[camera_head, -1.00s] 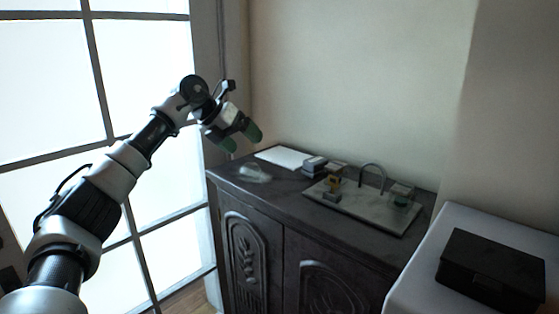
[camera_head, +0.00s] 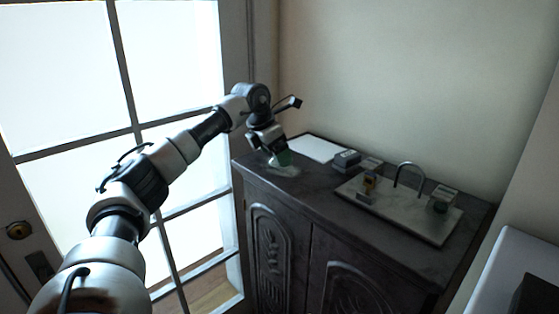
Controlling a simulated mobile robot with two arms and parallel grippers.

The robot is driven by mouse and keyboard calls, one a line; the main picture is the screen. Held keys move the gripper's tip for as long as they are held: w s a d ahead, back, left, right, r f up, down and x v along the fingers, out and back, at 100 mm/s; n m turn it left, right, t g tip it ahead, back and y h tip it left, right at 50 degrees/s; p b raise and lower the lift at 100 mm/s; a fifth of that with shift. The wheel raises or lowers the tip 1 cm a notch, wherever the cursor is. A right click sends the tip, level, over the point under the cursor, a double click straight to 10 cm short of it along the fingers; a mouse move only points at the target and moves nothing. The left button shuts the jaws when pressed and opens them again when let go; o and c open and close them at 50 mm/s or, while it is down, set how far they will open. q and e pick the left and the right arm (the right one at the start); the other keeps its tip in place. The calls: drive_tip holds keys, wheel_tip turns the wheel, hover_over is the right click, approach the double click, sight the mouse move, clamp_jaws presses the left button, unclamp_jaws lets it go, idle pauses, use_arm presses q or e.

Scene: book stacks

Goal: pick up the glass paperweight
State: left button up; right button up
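The glass paperweight (camera_head: 286,170) is a clear, low, rounded piece on the left end of the dark cabinet top (camera_head: 314,188). My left gripper (camera_head: 279,161) points down right at it, its green-tipped fingers overlapping the glass from behind or above. The fingers hide part of the paperweight, and I cannot tell whether they touch it or how far apart they are. My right gripper is out of view.
A white sheet (camera_head: 318,148) lies behind the paperweight. A grey tray (camera_head: 400,212) with a curved handle and small items stands to the right, with small boxes (camera_head: 347,159) near it. A white surface (camera_head: 505,270) holds a dark box (camera_head: 530,296).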

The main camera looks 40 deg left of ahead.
use_arm(q)
drive_tip(key=shift+x, duration=1.35)
drive_tip(key=shift+d, duration=0.2)
drive_tip(key=c, duration=1.1)
drive_tip(key=shift+c, duration=0.3)
drive_tip(key=shift+r, duration=0.15)
